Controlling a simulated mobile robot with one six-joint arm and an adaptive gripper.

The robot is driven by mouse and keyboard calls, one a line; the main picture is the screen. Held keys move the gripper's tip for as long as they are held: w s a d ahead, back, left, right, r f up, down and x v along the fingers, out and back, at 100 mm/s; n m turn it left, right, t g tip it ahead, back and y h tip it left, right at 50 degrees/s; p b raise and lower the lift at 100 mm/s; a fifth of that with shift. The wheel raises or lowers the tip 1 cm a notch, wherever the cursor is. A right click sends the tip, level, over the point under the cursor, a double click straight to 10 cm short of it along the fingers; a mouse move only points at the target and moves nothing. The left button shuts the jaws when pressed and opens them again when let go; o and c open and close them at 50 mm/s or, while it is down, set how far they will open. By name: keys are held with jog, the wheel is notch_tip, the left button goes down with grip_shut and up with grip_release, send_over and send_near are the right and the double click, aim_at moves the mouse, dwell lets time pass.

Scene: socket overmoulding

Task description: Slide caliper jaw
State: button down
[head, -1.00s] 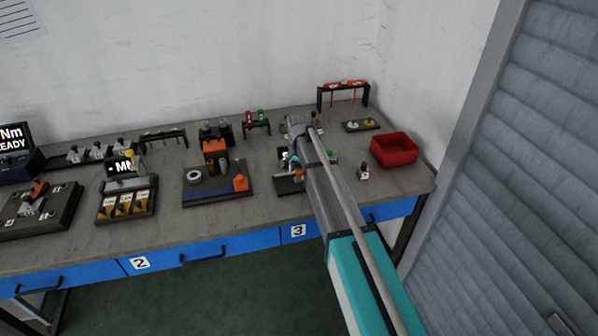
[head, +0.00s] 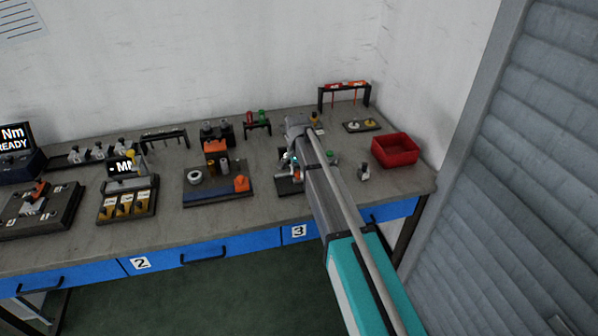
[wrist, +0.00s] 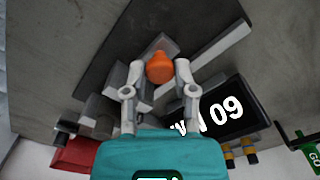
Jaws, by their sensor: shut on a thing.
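An orange knob (wrist: 159,67) sits between the two grey fingers of my gripper (wrist: 158,78) in the wrist view, with a fingertip against each side. Grey metal bars and blocks of the caliper (wrist: 112,77) lie beneath and beside the fingers. A dark display (wrist: 222,110) with white characters, "09" among them, stands right of the gripper; part of its text is covered. In the head view the caliper's dark base (head: 288,186) shows beside my arm, which hides most of it and the fingertips.
A red bin (head: 395,150) stands right of my arm. A dark tray with round pieces (head: 361,126) and a black rack (head: 343,88) are behind. A blue-black board (head: 218,194) with parts lies to the left. Bare bench shows between the fixtures.

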jog(key=shift+c, duration=2)
grip_release()
jog(key=shift+s+a, duration=0.1)
jog(key=shift+a, duration=0.15)
jog(key=shift+d, duration=0.1)
jog(key=shift+d, duration=0.35)
notch_tip(320, 180, up, 14)
jog(key=p, duration=1.4)
jog(key=s+d+f+n+b, duration=0.2)
jog(key=s+d+f+b, duration=0.1)
jog(key=s+d, duration=0.5)
jog(key=s+d+f+n+b, duration=0.3)
jog(key=s+d, duration=0.6)
jog(key=s, duration=0.6)
jog(key=shift+f, duration=0.25)
